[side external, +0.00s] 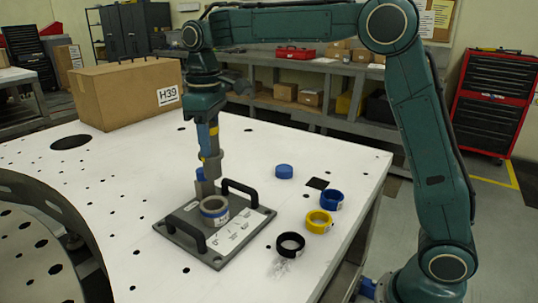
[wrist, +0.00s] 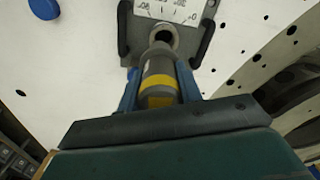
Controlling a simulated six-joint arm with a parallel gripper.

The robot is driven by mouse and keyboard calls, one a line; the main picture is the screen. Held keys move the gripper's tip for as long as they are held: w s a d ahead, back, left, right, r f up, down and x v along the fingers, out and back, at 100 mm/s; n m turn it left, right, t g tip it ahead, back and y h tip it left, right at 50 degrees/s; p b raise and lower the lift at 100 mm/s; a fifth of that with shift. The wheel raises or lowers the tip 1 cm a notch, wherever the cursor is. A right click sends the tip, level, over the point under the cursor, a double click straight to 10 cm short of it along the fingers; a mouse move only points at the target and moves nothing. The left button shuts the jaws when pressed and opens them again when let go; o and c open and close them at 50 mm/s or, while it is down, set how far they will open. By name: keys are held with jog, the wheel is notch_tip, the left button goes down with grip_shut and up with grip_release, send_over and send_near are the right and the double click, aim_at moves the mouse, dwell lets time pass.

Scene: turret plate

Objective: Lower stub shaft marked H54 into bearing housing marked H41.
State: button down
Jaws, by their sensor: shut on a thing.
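My gripper (side external: 208,138) is shut on a grey stub shaft (side external: 213,168) with a yellow band, which hangs roughly upright. In the wrist view the shaft (wrist: 158,68) sits between the two blue fingers. The bearing housing (side external: 214,209) is a grey ring with a blue-edged label, on a dark plate (side external: 181,238) with two black handles. The shaft's lower end appears above and slightly behind the housing, apart from it. In the wrist view the shaft's end partly covers the housing (wrist: 165,30). I cannot read the marks on the shaft or housing.
A blue ring (side external: 332,199), a yellow ring (side external: 319,222) and a black ring (side external: 290,244) lie right of the plate. A blue disc (side external: 284,171) lies behind it. A cardboard box (side external: 125,93) marked H39 stands at the back left. The white table (side external: 110,200) has holes.

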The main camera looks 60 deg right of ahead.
aim_at(211, 178)
jog(key=shift+a+f+m, duration=0.15)
jog(key=shift+a+m, duration=0.25)
jog(key=shift+a, duration=0.05)
jog(key=shift+f, duration=0.4)
jog(key=shift+f, duration=5.05)
jog(key=shift+f, duration=0.15)
jog(key=c, duration=0.9)
grip_release()
jog(key=shift+f, duration=0.1)
notch_tip(211, 178, up, 14)
